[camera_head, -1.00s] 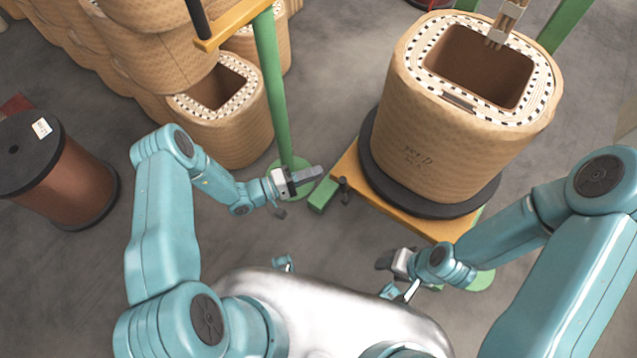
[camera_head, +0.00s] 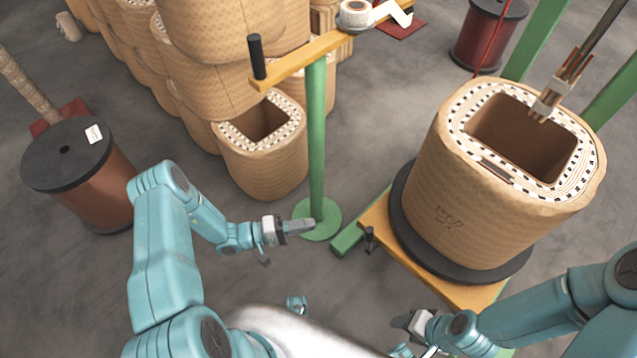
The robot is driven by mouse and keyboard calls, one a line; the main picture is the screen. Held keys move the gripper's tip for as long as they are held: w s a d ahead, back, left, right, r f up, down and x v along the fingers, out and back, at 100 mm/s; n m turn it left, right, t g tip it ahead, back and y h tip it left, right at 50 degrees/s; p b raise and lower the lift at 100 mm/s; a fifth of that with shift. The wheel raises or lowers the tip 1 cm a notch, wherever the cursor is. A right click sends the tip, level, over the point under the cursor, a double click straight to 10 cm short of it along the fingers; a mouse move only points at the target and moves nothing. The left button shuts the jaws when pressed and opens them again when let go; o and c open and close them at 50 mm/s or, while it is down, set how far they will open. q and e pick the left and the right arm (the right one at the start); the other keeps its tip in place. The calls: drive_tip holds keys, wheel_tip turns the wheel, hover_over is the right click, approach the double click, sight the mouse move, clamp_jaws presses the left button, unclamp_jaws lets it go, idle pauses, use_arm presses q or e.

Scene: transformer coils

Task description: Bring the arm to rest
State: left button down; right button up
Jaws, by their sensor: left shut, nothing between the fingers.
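My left gripper (camera_head: 298,227) is shut and empty. It points right, above the floor, in front of the round green foot of a post in the picture. My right gripper (camera_head: 402,321) shows at the bottom, below the orange platform; its fingers are small and partly dark, so its opening is unclear. Both arms are bent at the elbow, and neither gripper visibly holds anything.
A large wrapped coil (camera_head: 470,215) stands on a black disc on the orange platform (camera_head: 376,222). A green post (camera_head: 317,140) carries an orange bar. Stacked coils (camera_head: 262,168) stand behind it. A dark-capped spool (camera_head: 100,180) is at left. Grey floor lies open between.

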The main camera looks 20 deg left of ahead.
use_arm(q)
drive_tip(key=s+d+f+m+g+y, duration=0.1)
drive_tip(key=s+d+m+g+y, duration=0.3)
drive_tip(key=s+g, duration=0.4)
drive_tip(key=s+d+f+m+g+y, duration=0.1)
drive_tip(key=s+d+f+g+y, duration=0.1)
drive_tip(key=s+d+g+y, duration=0.5)
use_arm(e)
wheel_tip(320, 180, up, 17)
drive_tip(key=p, duration=1.7)
drive_tip(key=shift+f, duration=0.2)
drive_tip(key=shift+c, duration=1)
use_arm(q)
wheel_tip(320, 180, up, 20)
drive_tip(key=w+a+t, duration=0.1)
drive_tip(key=t, duration=0.3)
drive_tip(key=shift+a+r+m+t, duration=0.15)
drive_tip(key=shift+a+m+t, duration=0.15)
drive_tip(key=shift+a+m, duration=0.1)
